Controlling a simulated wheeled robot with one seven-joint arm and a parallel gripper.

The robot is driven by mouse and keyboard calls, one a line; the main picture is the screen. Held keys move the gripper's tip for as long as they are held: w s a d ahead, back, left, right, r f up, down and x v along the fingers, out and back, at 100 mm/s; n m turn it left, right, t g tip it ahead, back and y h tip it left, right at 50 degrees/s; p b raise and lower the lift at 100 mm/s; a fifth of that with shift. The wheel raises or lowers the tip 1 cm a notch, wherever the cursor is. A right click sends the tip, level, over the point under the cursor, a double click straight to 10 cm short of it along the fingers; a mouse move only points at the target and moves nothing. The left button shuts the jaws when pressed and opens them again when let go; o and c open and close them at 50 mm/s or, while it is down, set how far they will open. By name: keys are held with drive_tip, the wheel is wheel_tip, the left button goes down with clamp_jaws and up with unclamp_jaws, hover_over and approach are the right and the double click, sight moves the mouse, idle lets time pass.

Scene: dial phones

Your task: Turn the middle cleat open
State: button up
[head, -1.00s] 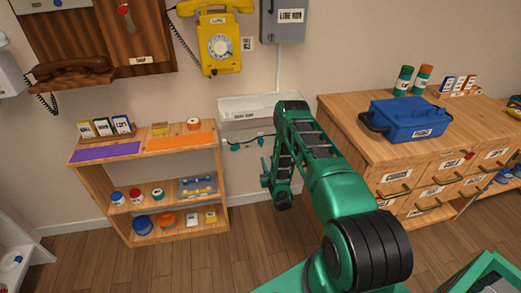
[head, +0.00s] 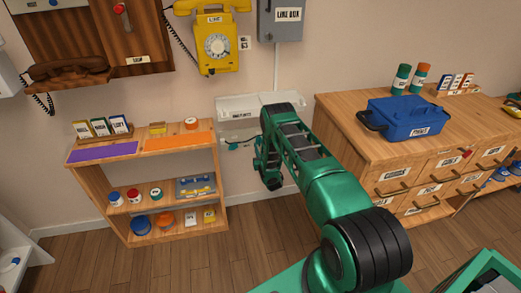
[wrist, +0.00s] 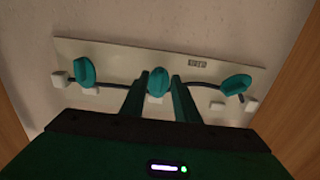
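Three teal cleats sit in a row on a pale wall board (wrist: 120,57) in the wrist view. The middle cleat (wrist: 157,82) stands about upright, between the tips of my gripper (wrist: 158,84). The two fingers are apart, one on each side of it; I cannot tell whether they touch it. The left cleat (wrist: 84,72) is upright and the right cleat (wrist: 236,85) is turned more sideways. A dark cord runs along the row. In the head view, my gripper (head: 268,182) is below the white wall unit (head: 240,108), and my arm hides most of the cleats.
A low wooden shelf (head: 175,178) with jars stands left of my arm. A wooden drawer cabinet (head: 370,150) with a blue case (head: 405,118) stands to the right. A yellow phone (head: 216,42) hangs above. The floor between the shelf and cabinet is clear.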

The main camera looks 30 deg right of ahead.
drive_tip(key=shift+c, duration=0.3)
clamp_jaws()
drive_tip(key=shift+n, duration=0.4)
drive_tip(key=n, duration=0.4)
drive_tip(key=shift+n, duration=0.3)
drive_tip(key=n, duration=0.6)
drive_tip(key=shift+a, duration=0.15)
drive_tip(key=n, duration=0.6)
drive_tip(key=shift+a+f+n, duration=0.1)
drive_tip(key=shift+a+n, duration=0.05)
drive_tip(key=shift+n, duration=0.25)
drive_tip(key=n, duration=0.5)
drive_tip(key=shift+n, duration=0.4)
drive_tip(key=shift+f, duration=0.1)
